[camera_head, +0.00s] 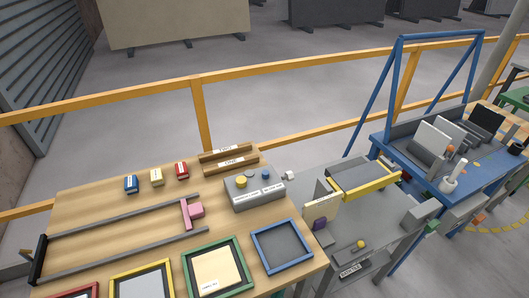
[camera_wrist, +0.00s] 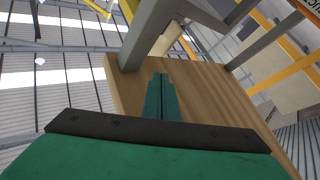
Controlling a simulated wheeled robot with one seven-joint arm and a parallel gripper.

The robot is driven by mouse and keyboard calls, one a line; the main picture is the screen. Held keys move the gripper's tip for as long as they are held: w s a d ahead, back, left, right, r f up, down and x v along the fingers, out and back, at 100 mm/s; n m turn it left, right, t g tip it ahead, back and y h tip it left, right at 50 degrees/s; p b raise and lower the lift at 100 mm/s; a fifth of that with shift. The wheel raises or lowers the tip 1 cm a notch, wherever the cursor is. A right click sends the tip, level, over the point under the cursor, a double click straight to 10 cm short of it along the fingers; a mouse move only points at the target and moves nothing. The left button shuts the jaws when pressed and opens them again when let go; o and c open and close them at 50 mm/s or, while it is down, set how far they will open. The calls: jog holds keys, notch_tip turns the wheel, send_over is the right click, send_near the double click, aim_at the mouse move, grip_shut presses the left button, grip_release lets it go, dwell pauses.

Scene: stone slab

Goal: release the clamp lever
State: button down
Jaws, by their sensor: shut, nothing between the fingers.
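A small lever with a yellow ball knob (camera_head: 360,244) sits on a grey fixture at the lower right in the head view. I cannot tell for sure that it is the clamp lever. A grey post (camera_wrist: 150,38) rises just beyond the fingertips. The lever cannot be made out in the wrist view.
The wooden table (camera_head: 100,205) carries two grey rails with a pink slider (camera_head: 191,211), a grey button box (camera_head: 254,193), small coloured blocks and framed trays. A blue workbench (camera_head: 425,178) stands at the right. A yellow railing (camera_head: 200,112) runs behind.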

jog(key=s+a+r+g+y, duration=0.2)
jog(key=s+r+y, duration=0.3)
jog(key=s, duration=0.7)
jog(key=s+a+r+g+y, duration=0.3)
jog(key=s+r, duration=0.6)
jog(key=s, duration=0.3)
jog(key=shift+s+r+y, duration=0.35)
jog(key=shift+y, duration=0.55)
